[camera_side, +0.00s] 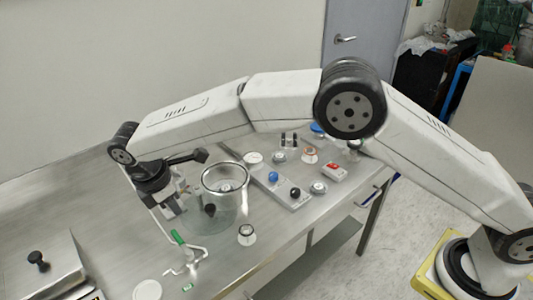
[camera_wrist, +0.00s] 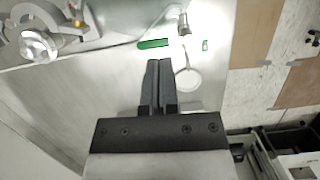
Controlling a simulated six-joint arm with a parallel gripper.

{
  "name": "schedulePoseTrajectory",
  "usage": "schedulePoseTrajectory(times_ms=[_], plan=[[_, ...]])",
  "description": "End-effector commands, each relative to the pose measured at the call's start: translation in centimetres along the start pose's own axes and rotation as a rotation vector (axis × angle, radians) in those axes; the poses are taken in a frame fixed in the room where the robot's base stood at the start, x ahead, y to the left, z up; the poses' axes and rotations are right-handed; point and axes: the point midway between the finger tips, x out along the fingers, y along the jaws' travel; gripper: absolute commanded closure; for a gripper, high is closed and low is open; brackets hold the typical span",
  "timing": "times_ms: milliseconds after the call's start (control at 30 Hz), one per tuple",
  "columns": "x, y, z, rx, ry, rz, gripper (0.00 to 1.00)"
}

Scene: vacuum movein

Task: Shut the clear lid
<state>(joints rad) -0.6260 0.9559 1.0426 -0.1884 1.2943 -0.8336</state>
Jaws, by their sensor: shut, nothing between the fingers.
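A clear round chamber (camera_side: 203,215) stands on the metal bench in the side view, with a shiny metal ring (camera_side: 225,177) at its top and a dark knob-like part showing through its wall. I cannot tell the clear lid apart from the chamber and ring, nor how far open it is. My gripper (camera_side: 176,211) is at the chamber's left, pointing down, partly hidden by my wrist. In the wrist view my gripper (camera_wrist: 158,65) has its two fingers together with nothing between them. Whether it touches the chamber is unclear.
A green-handled valve (camera_side: 178,238) on pale tubing stands in front of the gripper; its green handle shows in the wrist view (camera_wrist: 153,44). A white disc (camera_side: 147,290) lies nearby. A metal box (camera_side: 42,275) is at left. A knobbed panel (camera_side: 281,188) is right of the chamber.

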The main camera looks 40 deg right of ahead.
Motion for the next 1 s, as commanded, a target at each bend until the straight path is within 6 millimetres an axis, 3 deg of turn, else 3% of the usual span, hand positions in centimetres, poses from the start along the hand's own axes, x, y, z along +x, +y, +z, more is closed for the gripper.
schedulePoseTrajectory(times_ms=[233, 600, 1000], plan=[[3.7, 0.0, 0.2, 0.001, 0.0, -0.001, 1.0], [4.8, 0.0, 3.2, 0.001, 0.001, 0.0, 1.0], [5.0, 0.0, 3.7, 0.0, 0.002, 0.001, 1.0]])
